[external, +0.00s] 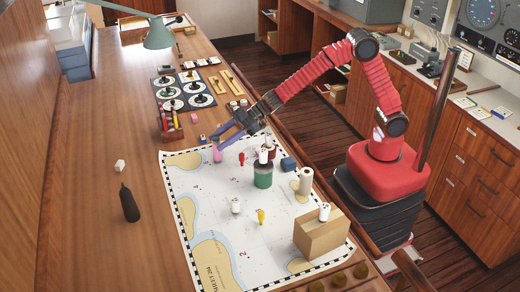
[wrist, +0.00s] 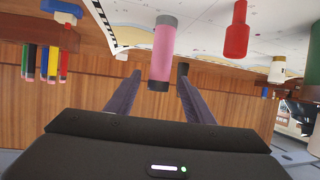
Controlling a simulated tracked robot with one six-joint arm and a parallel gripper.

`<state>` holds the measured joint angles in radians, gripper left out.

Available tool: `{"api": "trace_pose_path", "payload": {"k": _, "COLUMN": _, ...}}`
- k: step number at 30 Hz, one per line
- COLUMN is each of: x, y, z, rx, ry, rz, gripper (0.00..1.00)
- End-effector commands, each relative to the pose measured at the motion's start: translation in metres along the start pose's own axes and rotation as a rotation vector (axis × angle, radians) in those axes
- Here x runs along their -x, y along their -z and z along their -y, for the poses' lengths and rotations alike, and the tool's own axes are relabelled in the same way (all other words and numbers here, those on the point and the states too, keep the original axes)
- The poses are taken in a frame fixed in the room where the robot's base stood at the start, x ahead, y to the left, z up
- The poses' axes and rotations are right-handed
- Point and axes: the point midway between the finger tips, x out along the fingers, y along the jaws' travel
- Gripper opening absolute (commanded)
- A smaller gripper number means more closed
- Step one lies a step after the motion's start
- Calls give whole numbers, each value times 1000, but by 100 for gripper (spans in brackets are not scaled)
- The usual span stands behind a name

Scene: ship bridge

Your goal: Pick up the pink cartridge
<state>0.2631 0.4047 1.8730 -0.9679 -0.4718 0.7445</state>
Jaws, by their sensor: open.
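The pink cartridge (external: 217,155) stands on the sea chart near its far edge in the external view. In the wrist view the pink cartridge (wrist: 164,55) has grey ends and appears between the two fingers, a little beyond their tips. My gripper (external: 215,138) is open just above and beside it, reaching in from the right. In the wrist view my gripper (wrist: 158,75) has one dark finger on each side, with nothing held. Whether either finger touches the cartridge I cannot tell.
A red piece (external: 241,158) stands close by, also in the wrist view (wrist: 237,35). A green canister (external: 263,175), blue block (external: 288,164) and cardboard box (external: 320,234) stand on the chart (external: 215,205). A pen holder (external: 172,133) stands beyond. The table's left side is mostly clear.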

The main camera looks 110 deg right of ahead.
Motion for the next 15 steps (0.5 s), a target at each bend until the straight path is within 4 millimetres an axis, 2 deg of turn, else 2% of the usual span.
{"api": "trace_pose_path", "payload": {"k": 3, "x": -6, "y": 0, "z": 0, "rx": 0, "ry": -1, "rz": 0, "gripper": 48}}
{"api": "trace_pose_path", "payload": {"k": 15, "x": -9, "y": 0, "z": 0, "rx": -1, "ry": 0, "rz": 0, "gripper": 48}}
